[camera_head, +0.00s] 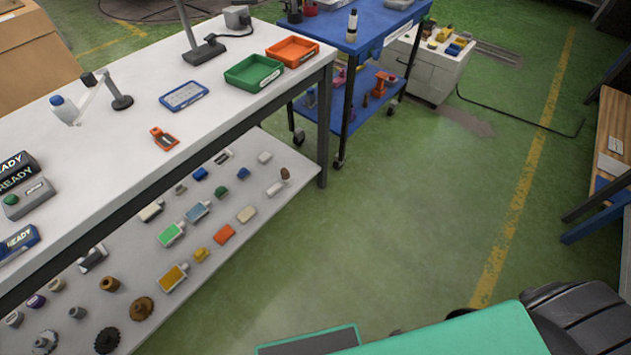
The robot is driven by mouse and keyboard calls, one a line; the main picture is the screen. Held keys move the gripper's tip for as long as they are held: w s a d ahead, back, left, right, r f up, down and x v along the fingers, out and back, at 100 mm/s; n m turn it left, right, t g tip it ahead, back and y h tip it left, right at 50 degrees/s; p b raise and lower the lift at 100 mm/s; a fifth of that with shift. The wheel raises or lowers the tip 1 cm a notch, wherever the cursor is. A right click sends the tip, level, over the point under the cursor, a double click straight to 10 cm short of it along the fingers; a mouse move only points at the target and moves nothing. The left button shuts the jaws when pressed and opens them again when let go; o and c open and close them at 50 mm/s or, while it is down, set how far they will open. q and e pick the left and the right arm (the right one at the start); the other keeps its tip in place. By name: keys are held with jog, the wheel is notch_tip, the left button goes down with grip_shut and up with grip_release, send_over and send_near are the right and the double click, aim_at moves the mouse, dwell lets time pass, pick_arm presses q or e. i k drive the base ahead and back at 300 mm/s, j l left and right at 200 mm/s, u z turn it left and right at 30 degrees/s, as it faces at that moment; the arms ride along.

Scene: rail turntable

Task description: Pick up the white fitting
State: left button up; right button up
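Several small parts lie spread on the white lower shelf (215,268) of the long bench. Several of them are white or cream: a small white piece (264,157) near the back, a pale piece (275,188) near the right edge, a cream block (246,214) and a cream connector-like piece (150,211) further left. I cannot tell which of these is the white fitting. All lie free on the shelf. Neither of my grippers shows in the view.
The bench top (120,150) overhangs the shelf and carries a green tray (254,73), an orange tray (292,51) and a small lamp (119,101). A blue cart (352,30) stands beyond. Green floor (400,210) right of the shelf is clear.

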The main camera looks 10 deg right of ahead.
aim_at(278, 187)
jog(key=i+l, duration=0.3)
jog(key=i, duration=0.2)
jog(key=i+l+u, duration=0.15)
jog(key=i, duration=0.3)
jog(key=i+l, duration=0.45)
